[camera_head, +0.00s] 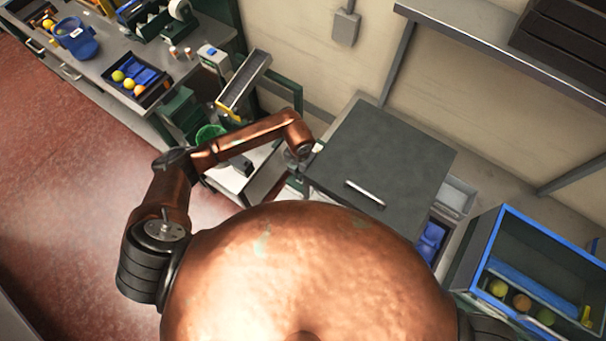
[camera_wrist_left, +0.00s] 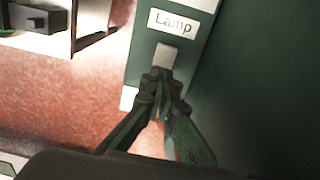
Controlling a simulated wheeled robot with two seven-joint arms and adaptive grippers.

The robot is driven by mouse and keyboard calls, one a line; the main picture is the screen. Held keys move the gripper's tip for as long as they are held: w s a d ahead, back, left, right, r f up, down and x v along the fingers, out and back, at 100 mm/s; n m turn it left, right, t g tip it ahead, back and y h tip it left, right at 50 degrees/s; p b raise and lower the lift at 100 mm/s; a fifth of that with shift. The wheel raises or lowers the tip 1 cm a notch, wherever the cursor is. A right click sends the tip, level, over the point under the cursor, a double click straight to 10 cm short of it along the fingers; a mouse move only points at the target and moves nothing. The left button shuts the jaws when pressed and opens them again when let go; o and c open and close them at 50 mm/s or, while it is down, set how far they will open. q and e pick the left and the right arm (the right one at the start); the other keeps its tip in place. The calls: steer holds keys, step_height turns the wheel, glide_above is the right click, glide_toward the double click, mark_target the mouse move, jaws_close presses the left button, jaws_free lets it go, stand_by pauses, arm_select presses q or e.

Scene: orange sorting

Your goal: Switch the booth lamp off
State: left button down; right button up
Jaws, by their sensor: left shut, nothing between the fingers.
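In the left wrist view, a white label reading "Lamp" (camera_wrist_left: 174,23) is on a green panel (camera_wrist_left: 150,47). A small pale switch (camera_wrist_left: 165,56) sits just below the label. My left gripper (camera_wrist_left: 160,77) is shut and empty, its fingertips right at the lower end of the switch. I cannot tell whether they touch it. Which way the switch is set is not clear. In the head view my left arm reaches to the left side of a dark grey-topped box (camera_head: 385,150); the switch and lamp cannot be made out there. My right gripper is not in view.
A dark green wall (camera_wrist_left: 255,90) stands close on the right in the wrist view. In the head view, a blue-framed bin (camera_head: 535,255) with fruit is at right. A workbench (camera_head: 85,70) with trays is at upper left. The red floor (camera_head: 60,160) is clear.

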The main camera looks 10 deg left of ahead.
arm_select(q)
steer(key=shift+r+p, duration=1.6)
steer(key=shift+r, duration=1.4)
